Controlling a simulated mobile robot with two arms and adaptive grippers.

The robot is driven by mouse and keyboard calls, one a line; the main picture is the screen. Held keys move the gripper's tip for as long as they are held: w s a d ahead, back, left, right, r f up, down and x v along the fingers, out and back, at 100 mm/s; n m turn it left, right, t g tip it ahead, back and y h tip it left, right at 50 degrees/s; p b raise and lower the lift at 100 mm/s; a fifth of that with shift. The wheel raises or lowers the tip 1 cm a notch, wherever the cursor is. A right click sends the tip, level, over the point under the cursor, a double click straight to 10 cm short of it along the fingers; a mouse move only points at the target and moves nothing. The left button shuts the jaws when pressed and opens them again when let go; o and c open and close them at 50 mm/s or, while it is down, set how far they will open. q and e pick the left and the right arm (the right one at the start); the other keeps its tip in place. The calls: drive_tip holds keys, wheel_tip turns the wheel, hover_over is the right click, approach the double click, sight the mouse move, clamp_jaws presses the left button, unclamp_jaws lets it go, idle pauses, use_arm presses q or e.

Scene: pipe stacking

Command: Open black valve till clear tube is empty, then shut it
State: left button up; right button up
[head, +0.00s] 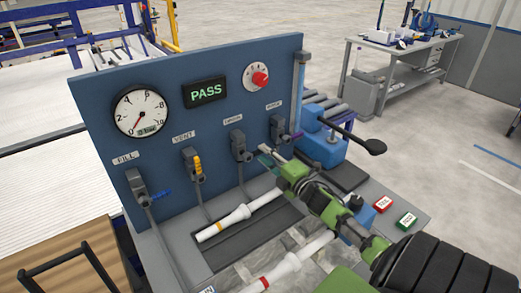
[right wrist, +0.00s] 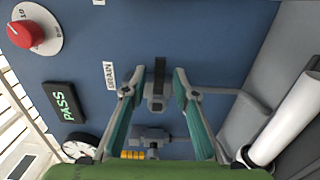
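The black valve (head: 240,146) sits on the blue panel, third in the row, under a label reading DRAIN in the right wrist view. Its black handle (right wrist: 159,72) points sideways, to the panel's right. My right gripper (right wrist: 152,80) is open, with its two teal fingers on either side of the handle; I cannot tell whether they touch it. In the head view the right gripper (head: 268,157) is just right of the valve. The clear tube (head: 300,78) stands upright at the panel's right edge; its liquid level is too small to tell. My left gripper is not in view.
Neighbouring valves have blue (head: 160,193), yellow (head: 197,165) and purple (head: 297,136) handles. A gauge (head: 141,111), PASS display (head: 206,91) and red knob (head: 260,79) are above. A blue pump (head: 322,148) stands right; white pipes (head: 238,216) lie below.

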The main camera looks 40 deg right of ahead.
drive_tip(key=w, duration=0.2)
drive_tip(key=shift+w+d, duration=0.15)
drive_tip(key=shift+w, duration=0.3)
clamp_jaws()
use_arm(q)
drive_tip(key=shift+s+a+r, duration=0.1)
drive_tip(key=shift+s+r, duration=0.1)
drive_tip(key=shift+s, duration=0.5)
